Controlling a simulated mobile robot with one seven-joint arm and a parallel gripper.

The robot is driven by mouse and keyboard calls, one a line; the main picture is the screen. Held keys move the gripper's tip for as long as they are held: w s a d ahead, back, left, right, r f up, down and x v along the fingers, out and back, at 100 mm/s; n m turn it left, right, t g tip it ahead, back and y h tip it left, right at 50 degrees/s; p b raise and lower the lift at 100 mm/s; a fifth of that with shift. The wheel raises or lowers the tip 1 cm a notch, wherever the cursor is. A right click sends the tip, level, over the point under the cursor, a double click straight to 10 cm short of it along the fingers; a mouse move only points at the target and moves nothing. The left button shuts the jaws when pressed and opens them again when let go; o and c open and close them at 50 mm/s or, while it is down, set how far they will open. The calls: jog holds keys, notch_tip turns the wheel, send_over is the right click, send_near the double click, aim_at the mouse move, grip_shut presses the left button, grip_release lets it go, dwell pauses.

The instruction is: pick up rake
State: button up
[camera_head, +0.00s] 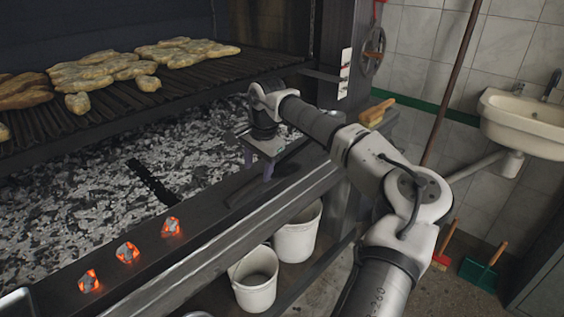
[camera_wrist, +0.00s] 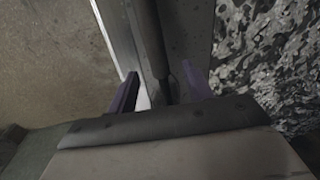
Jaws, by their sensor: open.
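A dark rod (camera_wrist: 148,40), which looks like the rake's handle, runs down the wrist view between my fingers. In the head view a dark, slightly curved bar (camera_head: 240,191) lies along the grill's front ledge just below my gripper; I cannot tell bar from shadow everywhere. My gripper (camera_head: 258,168) points down over the ledge. Its purple fingers are apart in the wrist view (camera_wrist: 161,86), one on each side of the rod, with nothing clamped. I cannot tell if they touch it. A short black toothed piece (camera_head: 151,182) lies on the ash; whether it belongs to the rake is unclear.
Three glowing coals (camera_head: 128,252) sit on the ledge at left. The grate (camera_head: 110,103) with several pieces of food hangs above the ash bed (camera_head: 75,205). Two white buckets (camera_head: 255,279) stand below the ledge. A sink (camera_head: 525,122) is at right.

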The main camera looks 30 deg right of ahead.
aim_at(256, 179)
jog(key=f, duration=0.4)
jog(key=shift+w+a+p, duration=0.2)
jog(key=shift+a+p, duration=0.1)
jog(key=shift+p, duration=0.05)
grip_shut()
